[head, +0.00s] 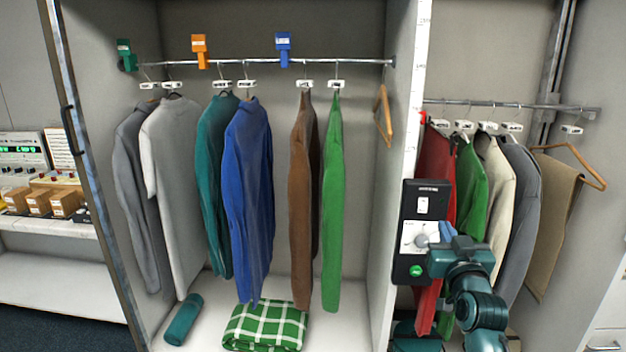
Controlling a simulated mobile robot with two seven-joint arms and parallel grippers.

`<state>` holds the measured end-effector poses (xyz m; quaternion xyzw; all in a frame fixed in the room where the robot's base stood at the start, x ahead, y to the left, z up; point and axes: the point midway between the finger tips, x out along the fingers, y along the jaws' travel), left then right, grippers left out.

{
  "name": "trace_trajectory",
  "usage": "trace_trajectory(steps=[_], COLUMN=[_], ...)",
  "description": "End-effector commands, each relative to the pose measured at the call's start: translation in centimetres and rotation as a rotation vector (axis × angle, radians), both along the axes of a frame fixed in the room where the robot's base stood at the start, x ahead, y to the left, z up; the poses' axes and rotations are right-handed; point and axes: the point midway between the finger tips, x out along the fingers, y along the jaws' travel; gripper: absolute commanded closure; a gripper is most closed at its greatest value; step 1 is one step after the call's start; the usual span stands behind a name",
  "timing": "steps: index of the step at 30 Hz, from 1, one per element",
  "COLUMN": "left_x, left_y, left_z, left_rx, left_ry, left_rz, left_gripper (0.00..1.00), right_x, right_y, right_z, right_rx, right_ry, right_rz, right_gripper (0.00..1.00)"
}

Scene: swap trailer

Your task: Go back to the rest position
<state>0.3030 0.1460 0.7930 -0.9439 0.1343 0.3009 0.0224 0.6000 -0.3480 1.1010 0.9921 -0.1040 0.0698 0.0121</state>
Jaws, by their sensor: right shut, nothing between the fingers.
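My right arm comes up from the bottom right, and its teal gripper (440,247) is shut and empty. It is in front of the lower part of a black control panel (427,200) on the divider's front edge. The panel has a white switch, a light plate with a round grey part, and a green button. The gripper overlaps the panel's right side; I cannot tell whether it touches it. Behind the gripper hang a red garment (434,165) and a green one (470,185), partly hidden by my arm. My left gripper is not in view.
A left bay holds several garments on a rail (350,62) with green, orange and blue tags. A checked green blanket (264,328) and a teal roll (183,320) lie on its floor. An open door (85,170) stands left.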

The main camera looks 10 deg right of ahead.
Motion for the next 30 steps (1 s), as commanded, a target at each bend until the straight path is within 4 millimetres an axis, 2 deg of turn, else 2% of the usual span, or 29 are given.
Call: trace_trajectory(steps=[5,6,8,9,11,12,15,18,22,25,30], left_x=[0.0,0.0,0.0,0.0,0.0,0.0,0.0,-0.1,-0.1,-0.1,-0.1], left_y=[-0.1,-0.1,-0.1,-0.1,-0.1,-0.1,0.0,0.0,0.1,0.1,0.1], left_z=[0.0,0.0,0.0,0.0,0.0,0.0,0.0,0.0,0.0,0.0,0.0], left_rx=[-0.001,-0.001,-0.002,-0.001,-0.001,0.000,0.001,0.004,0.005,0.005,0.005], left_ry=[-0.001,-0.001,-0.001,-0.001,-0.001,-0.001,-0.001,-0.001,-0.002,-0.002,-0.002], left_rz=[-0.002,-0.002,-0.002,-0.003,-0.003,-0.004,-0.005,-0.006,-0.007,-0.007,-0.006], left_gripper=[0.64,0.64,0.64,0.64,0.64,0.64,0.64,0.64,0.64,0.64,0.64], right_x=[-3.2,-4.6,-6.9,-8.6,-11.4,-13.4,-18.6,-23.4,-27.8,-29.4,-29.9], right_y=[3.8,5.1,7.1,8.4,10.3,11.7,14.7,17.1,19.2,20.0,20.3], right_z=[-8.1,-10.5,-14.0,-16.2,-19.3,-21.3,-25.3,-28.1,-30.0,-30.6,-30.7], right_rx=[-0.042,-0.051,-0.060,-0.062,-0.063,-0.059,-0.045,-0.022,0.005,0.016,0.021], right_ry=[0.158,0.207,0.280,0.329,0.400,0.448,0.557,0.649,0.727,0.755,0.764], right_rz=[0.082,0.110,0.157,0.187,0.232,0.263,0.337,0.397,0.447,0.466,0.471], right_gripper=[1.00,1.00,1.00,1.00,1.00,1.00,1.00,1.00,1.00,1.00,1.00])
